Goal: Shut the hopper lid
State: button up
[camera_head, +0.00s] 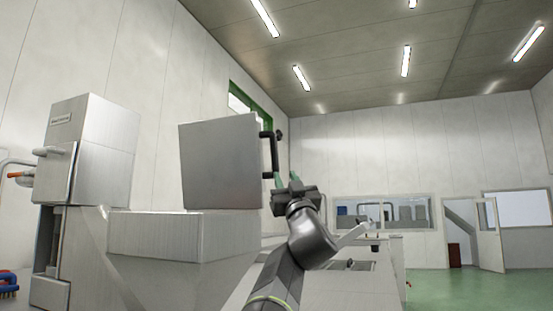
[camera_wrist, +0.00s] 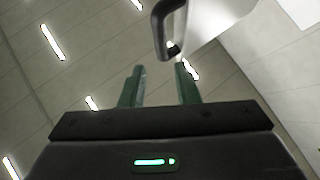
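The hopper lid (camera_head: 218,162) is a flat grey metal panel standing upright, open, on the steel hopper (camera_head: 180,238). A black bar handle (camera_head: 273,155) sticks out from the lid's right side. My gripper (camera_head: 273,179) is just below the handle's lower end, its green fingers pointing up. In the wrist view my gripper (camera_wrist: 160,68) has its two fingers apart with nothing between them. Whether a finger touches the handle I cannot tell.
A tall steel machine (camera_head: 92,150) with an orange-tipped part stands left of the hopper. A steel counter (camera_head: 390,262) runs behind my arm. Green floor (camera_head: 460,288) lies open at right, toward a doorway (camera_head: 489,233). A wall stands close behind the lid.

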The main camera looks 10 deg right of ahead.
aim_at(276, 157)
jog(key=p+x, duration=0.6)
jog(key=x, duration=0.6)
jog(key=shift+w+r, duration=0.2)
jog(key=shift+w, duration=0.1)
grip_shut()
